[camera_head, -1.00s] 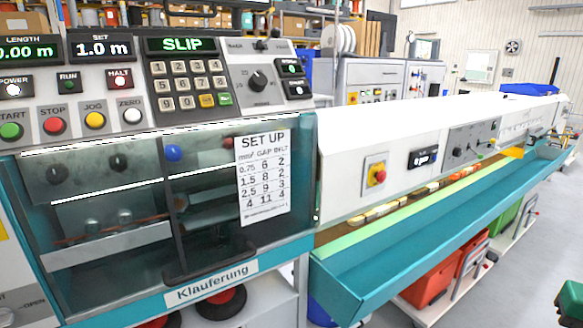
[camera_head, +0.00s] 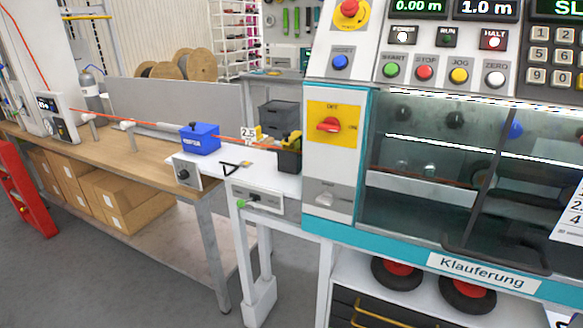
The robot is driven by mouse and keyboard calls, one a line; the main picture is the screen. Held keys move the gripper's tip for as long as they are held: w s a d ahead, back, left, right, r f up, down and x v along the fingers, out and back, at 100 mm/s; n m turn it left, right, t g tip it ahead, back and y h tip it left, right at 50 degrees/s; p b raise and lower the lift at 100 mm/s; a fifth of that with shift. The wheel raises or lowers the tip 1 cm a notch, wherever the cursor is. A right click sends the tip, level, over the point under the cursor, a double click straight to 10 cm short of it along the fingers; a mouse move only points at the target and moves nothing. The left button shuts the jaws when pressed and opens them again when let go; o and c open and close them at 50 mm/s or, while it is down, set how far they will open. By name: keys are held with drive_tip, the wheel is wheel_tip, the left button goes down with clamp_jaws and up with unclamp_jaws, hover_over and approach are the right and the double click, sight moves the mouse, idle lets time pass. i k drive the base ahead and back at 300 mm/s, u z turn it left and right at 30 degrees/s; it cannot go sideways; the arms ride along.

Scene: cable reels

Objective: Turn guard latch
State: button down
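The machine's guard is a clear window (camera_head: 425,190) in a teal frame with a dark handle (camera_head: 495,260), and it looks closed. Left of it, on a grey plate on the machine's left column, is a small grey latch-like knob (camera_head: 327,198). Its marking is too small to read now. Above it is a red rotary switch (camera_head: 330,125) on a yellow plate, its handle roughly level. My gripper is not in view.
A control panel with buttons (camera_head: 440,72) sits above the guard. To the left, a white side table (camera_head: 262,178) holds a blue box (camera_head: 200,138) with an orange cable passing it. A wooden bench (camera_head: 150,150) stands further left. Grey floor (camera_head: 90,280) is clear in front.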

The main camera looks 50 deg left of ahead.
sight(326, 199)
drive_tip(key=u, duration=1.65)
